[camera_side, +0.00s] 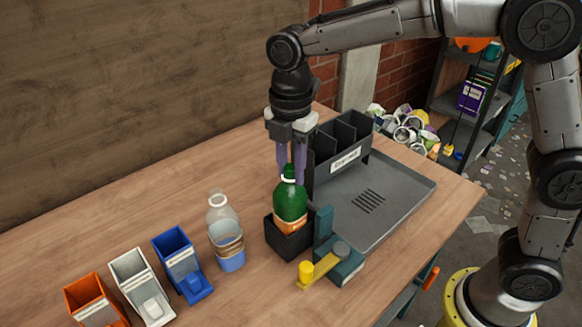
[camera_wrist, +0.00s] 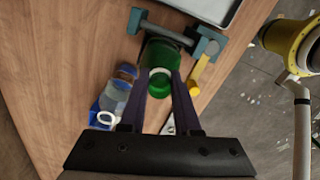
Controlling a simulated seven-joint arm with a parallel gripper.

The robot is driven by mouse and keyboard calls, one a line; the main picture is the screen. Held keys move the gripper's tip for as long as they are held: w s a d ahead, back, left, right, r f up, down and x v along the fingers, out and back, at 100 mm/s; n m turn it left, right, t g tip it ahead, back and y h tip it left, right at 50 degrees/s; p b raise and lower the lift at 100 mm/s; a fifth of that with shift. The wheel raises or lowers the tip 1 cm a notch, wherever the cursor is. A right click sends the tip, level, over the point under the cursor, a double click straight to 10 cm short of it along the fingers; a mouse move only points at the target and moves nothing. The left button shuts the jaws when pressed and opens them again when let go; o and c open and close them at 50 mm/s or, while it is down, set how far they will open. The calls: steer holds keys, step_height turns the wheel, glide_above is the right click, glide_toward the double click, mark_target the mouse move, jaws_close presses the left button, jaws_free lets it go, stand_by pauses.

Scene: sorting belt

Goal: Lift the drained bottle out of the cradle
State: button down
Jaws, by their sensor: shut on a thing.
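A green bottle (camera_side: 290,203) with an orange and white label stands upright, its lower part inside a black cradle (camera_side: 288,240) on the wooden bench. My gripper (camera_side: 292,178) points down from above and is shut on the bottle's neck, with a purple finger on either side. In the wrist view the fingers (camera_wrist: 160,82) run down to the green bottle (camera_wrist: 163,50), beside its white neck ring. The bottle's base is hidden by the cradle walls. I cannot tell what is inside the bottle.
A teal clamp with a yellow-ended lever (camera_side: 320,268) stands right of the cradle. Behind are a grey tray (camera_side: 395,190) and a black divided rack (camera_side: 335,150). A clear bottle (camera_side: 226,245) and blue (camera_side: 180,262), white (camera_side: 140,285) and orange (camera_side: 92,300) bins stand left.

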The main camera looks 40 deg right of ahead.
steer(key=shift+r, duration=4.45)
steer(key=shift+r, duration=1.6)
